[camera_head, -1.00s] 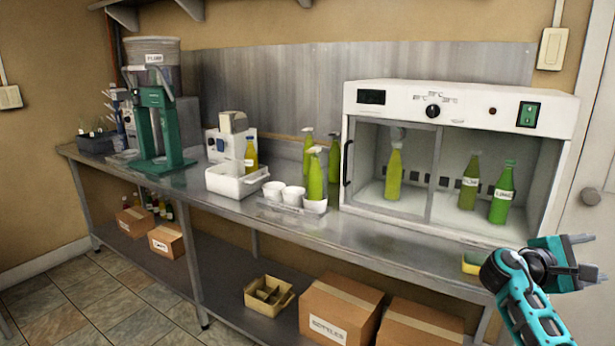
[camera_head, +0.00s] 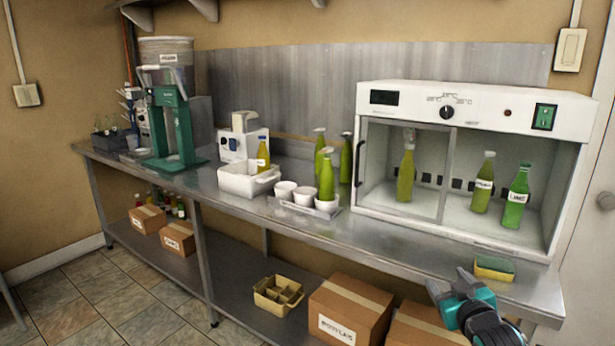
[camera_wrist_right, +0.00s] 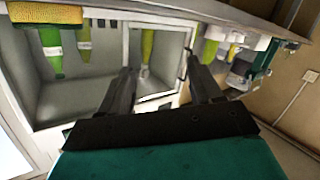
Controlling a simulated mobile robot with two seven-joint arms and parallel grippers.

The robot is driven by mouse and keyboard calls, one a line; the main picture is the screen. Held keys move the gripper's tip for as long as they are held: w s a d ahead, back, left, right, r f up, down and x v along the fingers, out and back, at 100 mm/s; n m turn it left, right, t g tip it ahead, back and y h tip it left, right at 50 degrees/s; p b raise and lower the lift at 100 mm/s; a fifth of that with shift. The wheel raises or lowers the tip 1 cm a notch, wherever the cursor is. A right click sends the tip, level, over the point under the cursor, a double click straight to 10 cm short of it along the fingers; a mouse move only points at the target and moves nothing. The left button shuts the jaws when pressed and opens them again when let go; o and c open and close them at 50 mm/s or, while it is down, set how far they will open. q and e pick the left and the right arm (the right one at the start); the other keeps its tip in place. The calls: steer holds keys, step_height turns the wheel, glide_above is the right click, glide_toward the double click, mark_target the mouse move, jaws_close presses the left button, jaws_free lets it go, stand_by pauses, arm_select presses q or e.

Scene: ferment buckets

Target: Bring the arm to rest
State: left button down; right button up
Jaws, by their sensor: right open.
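My right gripper (camera_head: 447,281) is in front of the steel bench's front edge, low and to the right in the head view, just left of and below a yellow-green sponge (camera_head: 494,267). Its jaws are open, with nothing between them. In the right wrist view the two dark fingers of the right gripper (camera_wrist_right: 163,84) stand apart, with the white cabinet and its bottles beyond them, seen upside down. My left gripper is not in view.
The steel bench (camera_head: 400,232) carries a white cabinet (camera_head: 400,97) with bottles inside, white cups (camera_head: 285,190), a white bin (camera_head: 236,181) and a green stand press (camera_head: 184,130). Cardboard boxes (camera_head: 350,308) and a divided crate (camera_head: 278,296) sit on the lower shelf.

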steer(key=s+a+f+g, duration=0.1)
steer(key=s+a+f, duration=0.3)
steer(key=s, duration=0.6)
steer(key=s+a+f+g+y, duration=0.1)
steer(key=s+a+f, duration=0.3)
steer(key=s+f, duration=0.4)
steer(key=s+a+f+g+y, duration=0.1)
steer(key=s+a+f+g, duration=0.2)
steer(key=s, duration=1)
step_height(320, 180, down, 3)
steer(key=shift+a+f+m, duration=0.1)
steer(key=shift+a+m, duration=0.3)
steer(key=shift+a, duration=0.15)
